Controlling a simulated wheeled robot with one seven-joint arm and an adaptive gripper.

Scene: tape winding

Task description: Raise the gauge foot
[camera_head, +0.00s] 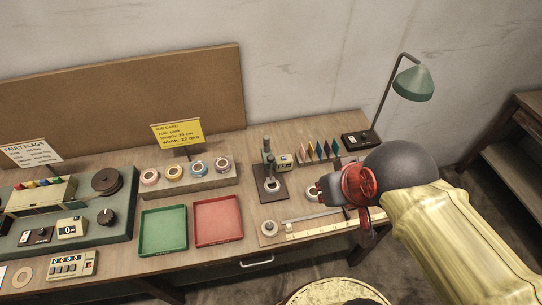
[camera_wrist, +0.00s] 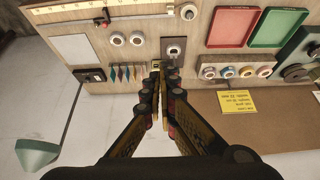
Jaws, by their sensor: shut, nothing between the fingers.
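The thickness gauge (camera_head: 267,152) stands upright on a dark base plate (camera_head: 263,194) near the middle right of the bench. A small display unit (camera_head: 285,161) is beside its column. A pale round piece (camera_head: 272,185) is on the base below the column; I cannot make out how high the foot sits. In the wrist view the gauge base (camera_wrist: 174,48) is just beyond my fingertips. My gripper (camera_wrist: 164,72) is shut and empty, its tips over or near the gauge; contact cannot be told. In the head view my gripper (camera_head: 316,191) is right of the gauge.
A green tray (camera_head: 163,231) and a red tray (camera_head: 217,221) lie left of the gauge. Several tape rolls (camera_head: 173,172) sit behind them. Small coloured flags (camera_head: 322,150) and a green lamp (camera_head: 413,84) stand to the right. A ruled strip (camera_head: 320,227) lies at the front edge.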

